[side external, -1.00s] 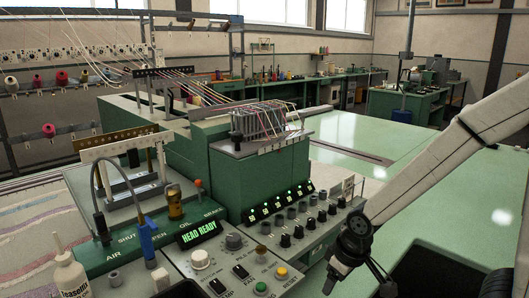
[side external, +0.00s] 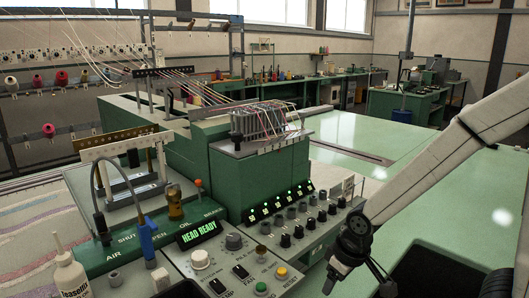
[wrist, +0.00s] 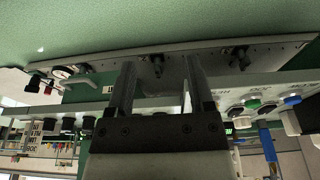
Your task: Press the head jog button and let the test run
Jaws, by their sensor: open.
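The control panel (side external: 222,268) at the lower middle of the side view carries a green button (side external: 261,288), a yellow button (side external: 281,272) and black rocker switches (side external: 240,272). I cannot read which of them is the head jog button. A display (side external: 200,235) on the panel reads "HEAD READY" in green. My gripper (wrist: 163,75) is open and empty in the wrist view, its two fingers apart. The wrist view looks upside down; a green round part (wrist: 253,103) and other controls show right of the fingers. In the side view my wrist is right of the panel, apart from the buttons.
A row of black knobs (side external: 298,232) runs along the panel below lit green readouts (side external: 279,203). A white bottle (side external: 69,275), an orange-topped lever (side external: 198,184) and a blue-handled part (side external: 147,240) stand at the left. The green table (side external: 375,135) behind is mostly clear.

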